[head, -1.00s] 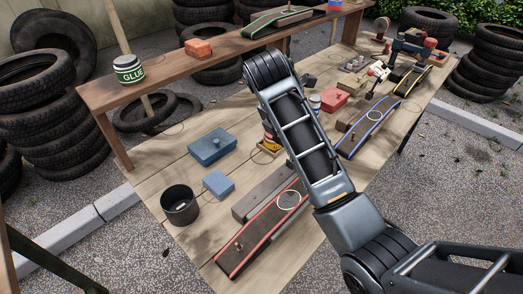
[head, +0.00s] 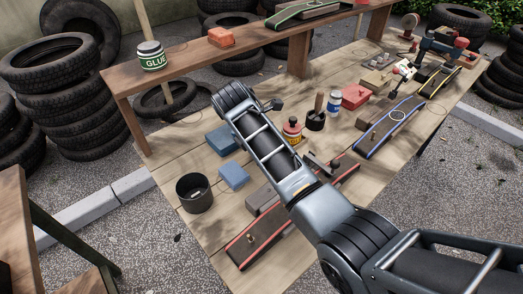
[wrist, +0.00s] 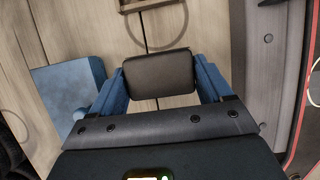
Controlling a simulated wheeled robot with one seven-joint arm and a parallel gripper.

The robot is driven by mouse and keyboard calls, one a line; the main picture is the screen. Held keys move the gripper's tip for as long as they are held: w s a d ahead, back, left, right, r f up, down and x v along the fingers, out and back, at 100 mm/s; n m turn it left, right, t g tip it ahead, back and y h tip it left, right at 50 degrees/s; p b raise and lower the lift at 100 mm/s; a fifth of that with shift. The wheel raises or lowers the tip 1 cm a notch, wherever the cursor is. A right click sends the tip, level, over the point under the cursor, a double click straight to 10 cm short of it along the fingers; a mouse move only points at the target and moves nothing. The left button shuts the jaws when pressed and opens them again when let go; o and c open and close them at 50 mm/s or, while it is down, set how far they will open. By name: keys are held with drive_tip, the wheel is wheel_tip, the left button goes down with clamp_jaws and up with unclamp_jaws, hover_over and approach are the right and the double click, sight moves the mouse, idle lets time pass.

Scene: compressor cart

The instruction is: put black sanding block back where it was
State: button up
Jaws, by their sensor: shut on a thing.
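The black sanding block (wrist: 160,73) shows in the wrist view as a dark, rounded block. My gripper (wrist: 160,82) is shut on it, with a blue finger on each side. Bare tabletop planks show beyond the block; I cannot tell whether it touches them. In the head view my arm hides the gripper and the block.
A blue box (wrist: 68,92) lies left of my gripper and a long grey block (wrist: 265,75) lies right. A raised shelf (head: 195,60) runs behind.

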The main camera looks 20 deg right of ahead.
drive_tip(key=shift+f, duration=0.75)
drive_tip(key=shift+f, duration=0.15)
drive_tip(key=o, duration=1)
drive_tip(key=v, duration=1.2)
